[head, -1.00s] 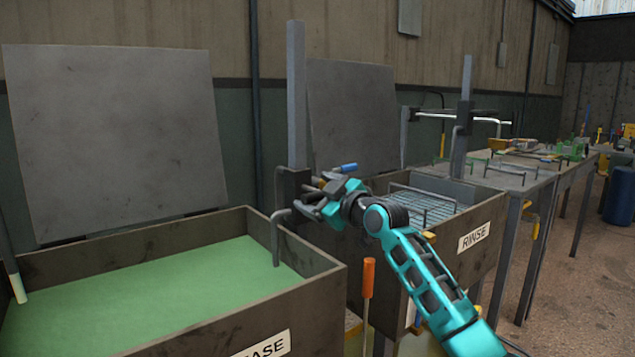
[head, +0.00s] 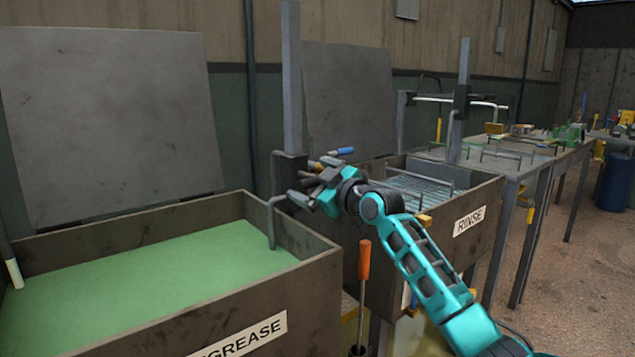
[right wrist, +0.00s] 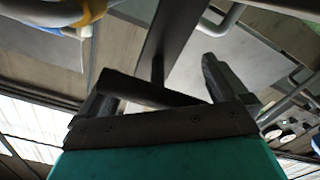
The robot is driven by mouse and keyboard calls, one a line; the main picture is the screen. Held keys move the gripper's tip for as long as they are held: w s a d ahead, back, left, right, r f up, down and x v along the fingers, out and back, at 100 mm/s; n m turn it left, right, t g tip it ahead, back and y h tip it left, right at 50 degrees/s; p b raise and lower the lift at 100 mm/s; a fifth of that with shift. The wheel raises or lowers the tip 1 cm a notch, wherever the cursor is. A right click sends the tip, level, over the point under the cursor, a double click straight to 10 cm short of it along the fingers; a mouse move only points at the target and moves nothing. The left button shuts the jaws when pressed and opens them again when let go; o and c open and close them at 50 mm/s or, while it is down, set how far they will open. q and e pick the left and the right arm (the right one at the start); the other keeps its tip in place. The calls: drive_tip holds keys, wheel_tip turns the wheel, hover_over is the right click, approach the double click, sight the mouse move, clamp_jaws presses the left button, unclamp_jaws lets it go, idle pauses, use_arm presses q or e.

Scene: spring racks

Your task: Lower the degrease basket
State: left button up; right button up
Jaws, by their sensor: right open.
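The DEGREASE tank (head: 205,320) at the left is open and holds flat green liquid (head: 140,285). A grey post (head: 291,80) stands at its right back, with a dark carriage (head: 290,172) on it. A bent grey rod (head: 271,225) runs from the carriage down into the tank. No basket shows above the liquid. My right gripper (head: 312,186) is open, close beside the carriage; contact is unclear. In the right wrist view, a dark bar (right wrist: 150,90) lies across the space between the open fingers. My left gripper is out of view.
The RINSE tank (head: 440,235) with a wire rack (head: 425,190) stands to the right. A blue-gripped handle (head: 340,152) is just behind my gripper. An orange-handled tool (head: 364,260) stands between the tanks. A long table (head: 505,170) continues right.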

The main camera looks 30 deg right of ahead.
drive_tip(key=s+d+p, duration=0.1)
drive_tip(key=s, duration=1.2)
idle(0.4)
